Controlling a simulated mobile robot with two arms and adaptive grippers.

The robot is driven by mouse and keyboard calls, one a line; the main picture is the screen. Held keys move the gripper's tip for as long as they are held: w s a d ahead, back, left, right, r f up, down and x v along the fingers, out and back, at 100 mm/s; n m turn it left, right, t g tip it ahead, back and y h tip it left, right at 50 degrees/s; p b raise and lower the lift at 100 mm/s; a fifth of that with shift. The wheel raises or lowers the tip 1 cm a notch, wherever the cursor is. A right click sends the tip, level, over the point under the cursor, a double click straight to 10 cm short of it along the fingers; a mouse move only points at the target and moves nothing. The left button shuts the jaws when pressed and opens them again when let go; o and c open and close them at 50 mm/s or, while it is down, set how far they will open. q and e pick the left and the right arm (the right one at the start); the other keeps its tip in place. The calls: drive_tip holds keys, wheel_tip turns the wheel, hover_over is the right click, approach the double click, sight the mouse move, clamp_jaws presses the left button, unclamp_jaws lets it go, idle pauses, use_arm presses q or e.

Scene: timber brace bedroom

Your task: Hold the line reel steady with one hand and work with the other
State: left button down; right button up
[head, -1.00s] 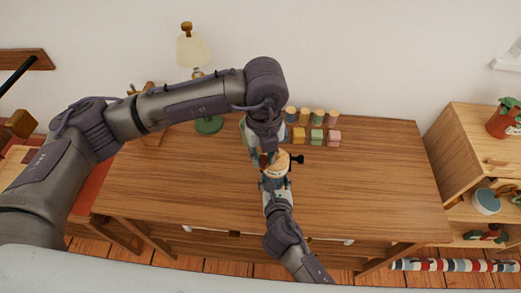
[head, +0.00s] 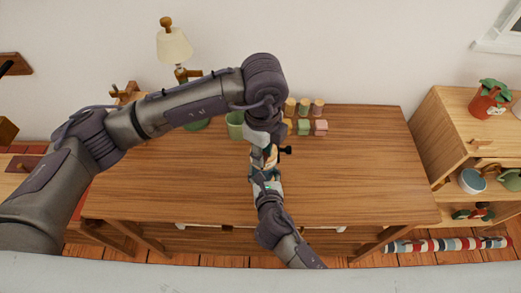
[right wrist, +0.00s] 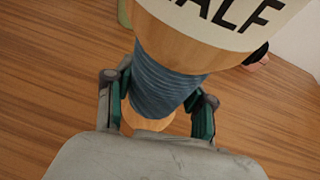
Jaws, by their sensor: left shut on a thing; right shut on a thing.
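The line reel (head: 271,157) stands upright near the middle of the wooden table, with a dark knob (head: 286,150) sticking out to its right. In the right wrist view the reel (right wrist: 165,75) shows a blue-grey wound line, wooden ends and a pale upper band with dark letters. My right gripper (right wrist: 158,103) is shut on the wound part, one finger on each side. In the head view my left gripper (head: 262,148) comes down from above and is shut at the reel's top. It hides part of the reel, so its exact contact is unclear.
Several coloured blocks (head: 303,127) stand behind the reel. A green cup (head: 235,125) is behind to the left, near a lamp (head: 174,46). A shelf with a potted plant (head: 489,101) is at the right. The table's right part (head: 370,165) is clear.

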use_arm(q)
drive_tip(key=shift+d, duration=0.1)
idle(0.3)
drive_tip(key=c, duration=0.9)
unclamp_jaws()
drive_tip(key=shift+c, duration=0.2)
wheel_tip(320, 180, up, 12)
use_arm(e)
drive_tip(key=o, duration=1.4)
drive_tip(key=shift+o, duration=0.2)
drive_tip(key=shift+s, duration=0.1)
